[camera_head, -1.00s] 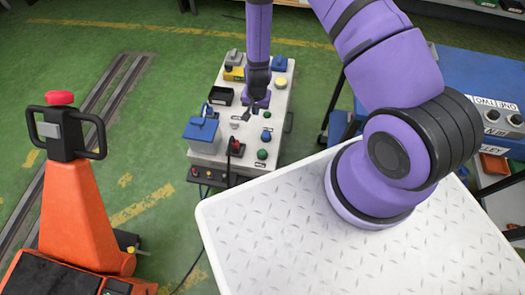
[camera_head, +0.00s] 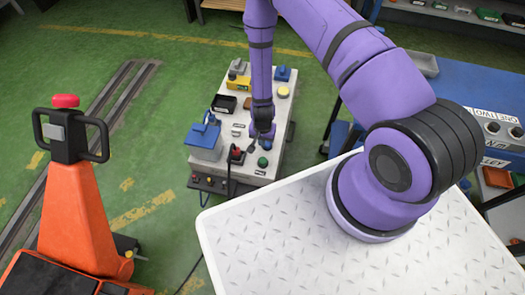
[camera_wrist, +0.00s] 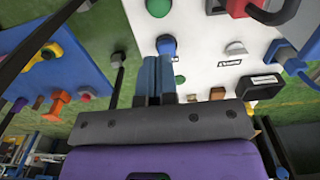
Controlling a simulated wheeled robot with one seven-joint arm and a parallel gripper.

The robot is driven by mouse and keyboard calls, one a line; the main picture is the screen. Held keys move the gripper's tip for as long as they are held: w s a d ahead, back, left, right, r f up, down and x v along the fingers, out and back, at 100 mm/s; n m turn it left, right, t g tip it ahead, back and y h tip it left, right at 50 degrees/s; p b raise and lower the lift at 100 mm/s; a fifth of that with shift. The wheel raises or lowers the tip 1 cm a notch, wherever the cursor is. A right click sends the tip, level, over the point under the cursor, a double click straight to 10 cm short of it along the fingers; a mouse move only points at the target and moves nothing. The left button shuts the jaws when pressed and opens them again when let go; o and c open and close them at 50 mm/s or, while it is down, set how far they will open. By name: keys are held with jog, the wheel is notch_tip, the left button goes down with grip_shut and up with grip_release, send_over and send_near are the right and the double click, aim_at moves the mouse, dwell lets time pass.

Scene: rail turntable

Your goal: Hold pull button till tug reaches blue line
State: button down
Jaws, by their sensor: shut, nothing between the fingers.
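My gripper (camera_head: 265,138) hangs over the front right part of a white control console (camera_head: 262,176), with its fingers shut and empty. In the wrist view the two blue-grey fingers (camera_wrist: 155,72) lie side by side. A blue button (camera_wrist: 166,45) on the white panel shows just beyond their tips; I cannot tell whether they touch it. No label tells me which is the pull button. I cannot make out the tug or a blue line.
The console also carries a blue box (camera_head: 205,134), a black tray (camera_head: 224,103), a red part (camera_head: 237,154) and a yellow button (camera_head: 283,92). An orange machine (camera_head: 75,215) with a red-topped handle stands left, by floor rails (camera_head: 110,98). A blue bench (camera_head: 465,90) is at right.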

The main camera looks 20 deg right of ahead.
aim_at(262, 160)
notch_tip(262, 160, down, 14)
jog(key=shift+r, duration=0.15)
dwell(0.4)
